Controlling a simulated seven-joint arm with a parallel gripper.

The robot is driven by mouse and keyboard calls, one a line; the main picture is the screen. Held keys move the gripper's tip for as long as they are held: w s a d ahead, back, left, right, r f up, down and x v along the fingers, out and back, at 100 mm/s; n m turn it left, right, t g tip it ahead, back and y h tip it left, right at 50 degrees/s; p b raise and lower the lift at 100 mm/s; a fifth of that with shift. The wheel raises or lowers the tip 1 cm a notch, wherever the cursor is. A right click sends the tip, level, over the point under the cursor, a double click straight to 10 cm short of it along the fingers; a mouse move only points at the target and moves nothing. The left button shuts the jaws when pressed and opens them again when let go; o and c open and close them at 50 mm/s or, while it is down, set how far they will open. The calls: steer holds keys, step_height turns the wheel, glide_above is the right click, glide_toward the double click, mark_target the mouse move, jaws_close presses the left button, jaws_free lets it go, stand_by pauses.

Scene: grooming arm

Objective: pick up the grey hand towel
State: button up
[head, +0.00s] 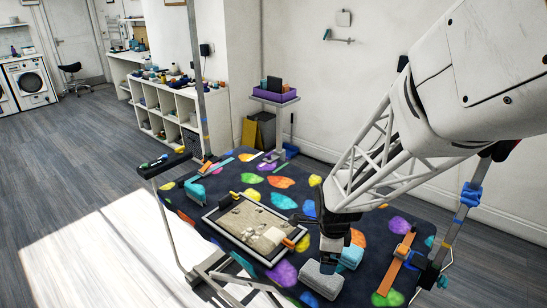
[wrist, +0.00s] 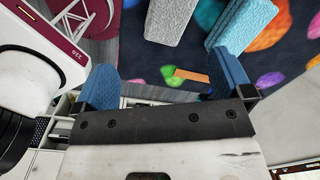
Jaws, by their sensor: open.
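The grey hand towel (head: 321,280) is a folded block lying near the front edge of the dark, colour-spotted mat. In the wrist view the grey hand towel (wrist: 171,20) is at the top, beyond the fingertips and roughly in line with the gap between them. My gripper (head: 329,260) points down just behind the towel in the head view. Its blue-padded jaws (wrist: 165,78) are open, with nothing between them. The towel's full height above or below the fingertips is hard to judge.
A teal folded towel (head: 352,257) lies close on the right of the grey one. A tray (head: 222,229) with pale lumps and an orange-handled tool sits to the left. An orange board (head: 396,268) lies on the right.

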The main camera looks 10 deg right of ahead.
mark_target(321, 276)
steer(key=f+m, duration=0.2)
steer(key=w+f+m, duration=0.1)
steer(key=f, duration=0.2)
steer(key=w+f+m, duration=0.1)
steer(key=f+m, duration=0.1)
steer(key=shift+w+d+f+m+g, duration=0.2)
steer(key=shift+w+f+m+g, duration=0.05)
steer(key=shift+f+m+g, duration=0.05)
steer(key=shift+f, duration=1.25)
steer(key=shift+f, duration=0.2)
steer(key=shift+w+a+f, duration=0.1)
steer(key=shift+w+f, duration=0.05)
steer(key=shift+f, duration=2.3)
steer(key=c, duration=1)
steer(key=shift+c, duration=0.2)
steer(key=shift+r, duration=0.25)
